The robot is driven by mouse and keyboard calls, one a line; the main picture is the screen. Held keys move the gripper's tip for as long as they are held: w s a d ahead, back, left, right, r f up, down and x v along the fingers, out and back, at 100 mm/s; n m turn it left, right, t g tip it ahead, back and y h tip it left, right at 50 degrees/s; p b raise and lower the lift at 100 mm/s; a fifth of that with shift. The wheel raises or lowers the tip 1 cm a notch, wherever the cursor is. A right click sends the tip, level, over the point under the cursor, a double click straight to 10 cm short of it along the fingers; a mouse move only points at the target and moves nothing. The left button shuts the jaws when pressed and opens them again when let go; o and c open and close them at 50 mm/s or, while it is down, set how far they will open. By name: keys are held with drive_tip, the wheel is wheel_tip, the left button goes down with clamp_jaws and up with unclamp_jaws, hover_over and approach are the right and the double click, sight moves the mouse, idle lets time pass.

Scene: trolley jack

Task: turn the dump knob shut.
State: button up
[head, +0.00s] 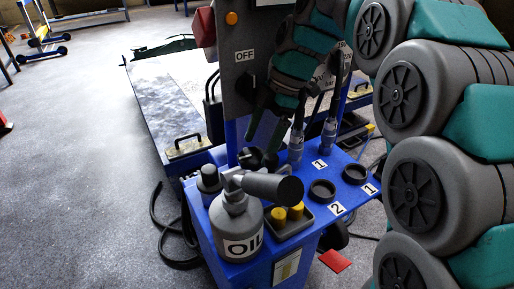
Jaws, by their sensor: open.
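A black lobed knob (258,159) sits on the blue top of the jack's cabinet (222,262), behind the oil can; it looks like the dump knob, but no label on it can be read. Its turned position cannot be told. My gripper (268,132), grey and teal, points down just above and behind the knob, with its fingers apart and nothing seen between them. I cannot tell whether a fingertip touches the knob. The oil can's spout hides part of the knob's near side.
The grey oil can (237,222) stands in front of the knob. Two upright levers (296,146) stand close on the right. Black rings (322,190) and a tray with yellow caps (289,215) are nearer. A grey panel (244,85) marked OFF rises behind. Open floor lies left.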

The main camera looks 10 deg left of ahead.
drive_tip(key=shift+x, duration=0.9)
drive_tip(key=shift+c, duration=0.4)
drive_tip(key=c, duration=1.1)
